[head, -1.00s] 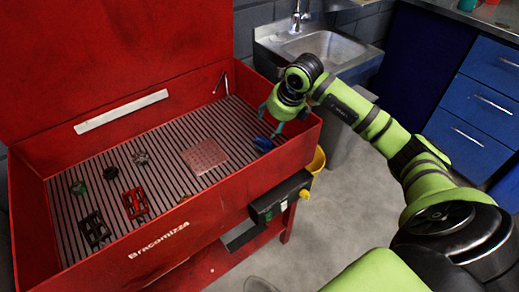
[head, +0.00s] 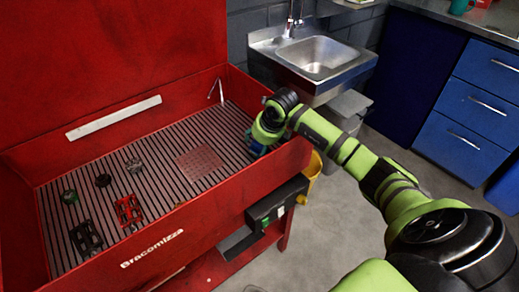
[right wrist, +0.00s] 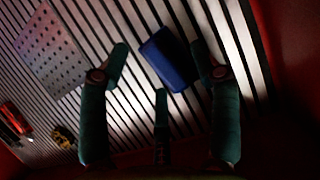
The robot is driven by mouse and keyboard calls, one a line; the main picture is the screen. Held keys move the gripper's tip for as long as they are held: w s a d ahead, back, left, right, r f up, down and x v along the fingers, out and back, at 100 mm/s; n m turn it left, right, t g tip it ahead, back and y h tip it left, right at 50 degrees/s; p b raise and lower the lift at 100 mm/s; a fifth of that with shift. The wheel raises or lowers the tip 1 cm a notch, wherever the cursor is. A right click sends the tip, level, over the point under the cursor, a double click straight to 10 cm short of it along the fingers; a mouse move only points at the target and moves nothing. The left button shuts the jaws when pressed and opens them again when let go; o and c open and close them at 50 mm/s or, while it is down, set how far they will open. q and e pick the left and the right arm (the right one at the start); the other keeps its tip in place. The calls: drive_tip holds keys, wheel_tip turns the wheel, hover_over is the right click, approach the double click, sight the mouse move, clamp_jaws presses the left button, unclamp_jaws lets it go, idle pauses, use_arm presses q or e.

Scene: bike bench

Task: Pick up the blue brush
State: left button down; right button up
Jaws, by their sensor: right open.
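The blue brush (right wrist: 170,59) lies on the slatted floor of the red wash basin, near its right wall. In the right wrist view it shows as a blue block between my spread fingers, closer to the finger on the right. My right gripper (right wrist: 160,66) is open and empty around it; I see no clear contact. In the head view my right gripper (head: 257,146) is low inside the basin's right end and hides most of the brush. My left gripper is not in view.
The red basin (head: 215,217) has raised walls close to my right arm. A perforated plate (head: 199,162) lies left of the gripper. Red pedal (head: 128,209), black pedal (head: 86,238) and small round parts lie farther left. A sink (head: 318,57) stands behind.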

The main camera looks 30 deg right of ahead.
drive_tip(key=shift+c, duration=0.4)
drive_tip(key=c, duration=1.1)
drive_tip(key=shift+r, duration=0.15)
